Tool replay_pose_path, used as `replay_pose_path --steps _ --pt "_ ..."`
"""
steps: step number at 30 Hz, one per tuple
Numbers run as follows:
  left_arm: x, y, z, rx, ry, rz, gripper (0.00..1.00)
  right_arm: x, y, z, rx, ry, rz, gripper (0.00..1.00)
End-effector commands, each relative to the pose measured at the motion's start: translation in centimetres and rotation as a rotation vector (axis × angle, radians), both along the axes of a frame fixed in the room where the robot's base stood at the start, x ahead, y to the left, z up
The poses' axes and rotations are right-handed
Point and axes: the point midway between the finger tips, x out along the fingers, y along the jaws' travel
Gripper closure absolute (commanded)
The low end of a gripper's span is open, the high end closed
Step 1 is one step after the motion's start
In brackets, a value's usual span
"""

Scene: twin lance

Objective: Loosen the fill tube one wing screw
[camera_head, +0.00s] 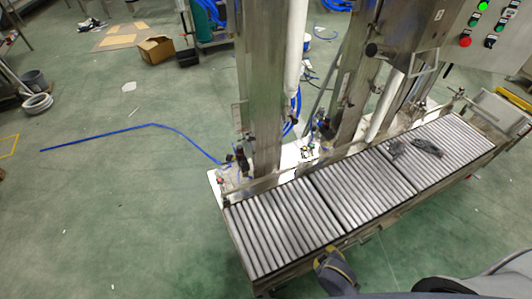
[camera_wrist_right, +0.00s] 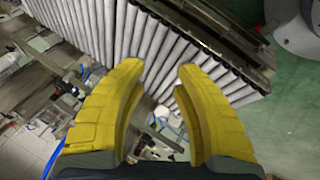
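A white upright fill tube (camera_head: 296,45) hangs beside a steel column at the upper middle of the head view. A second pale tube (camera_head: 385,105) slants down farther right. I cannot tell which is tube one, and no wing screw can be made out at this size. My right gripper (camera_head: 330,262), dark with yellow, is at the near side of the roller conveyor (camera_head: 365,197), apart from both tubes. In the right wrist view its two yellow fingers (camera_wrist_right: 159,72) stand apart, with nothing between them. My left gripper cannot be seen.
Steel columns (camera_head: 258,90) stand behind the conveyor. A dark object (camera_head: 427,147) lies on the rollers at right. A control panel (camera_head: 492,38) with buttons hangs at the upper right. A blue hose (camera_head: 110,133) lies on the green floor at left, which is mostly clear.

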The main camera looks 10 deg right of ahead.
Motion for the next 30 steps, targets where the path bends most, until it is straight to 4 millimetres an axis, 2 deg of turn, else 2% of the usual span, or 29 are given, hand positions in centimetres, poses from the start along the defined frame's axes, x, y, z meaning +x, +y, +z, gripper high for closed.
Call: replay_pose_path --steps 1,6,12,17,23,26,30 --pt "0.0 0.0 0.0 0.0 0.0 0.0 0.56 0.6 -0.1 1.7 -0.005 -0.022 -0.002 0.71" --pt "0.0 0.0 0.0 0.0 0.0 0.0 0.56 2.4 0.1 6.5 0.008 -0.094 -0.023 0.71" --pt "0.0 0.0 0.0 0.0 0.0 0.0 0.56 5.6 2.0 10.7 0.118 -0.206 -0.073 0.71" --pt "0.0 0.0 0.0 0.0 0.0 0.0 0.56 8.9 4.7 12.2 0.278 -0.293 -0.128 0.71" --pt "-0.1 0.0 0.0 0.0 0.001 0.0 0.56 13.8 9.0 13.2 0.547 -0.389 -0.216 0.71" --pt "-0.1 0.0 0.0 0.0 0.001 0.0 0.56 16.8 11.7 13.6 0.728 -0.43 -0.279 0.71" --pt "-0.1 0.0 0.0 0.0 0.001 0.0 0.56 21.9 15.6 14.5 1.042 -0.474 -0.4 0.71"
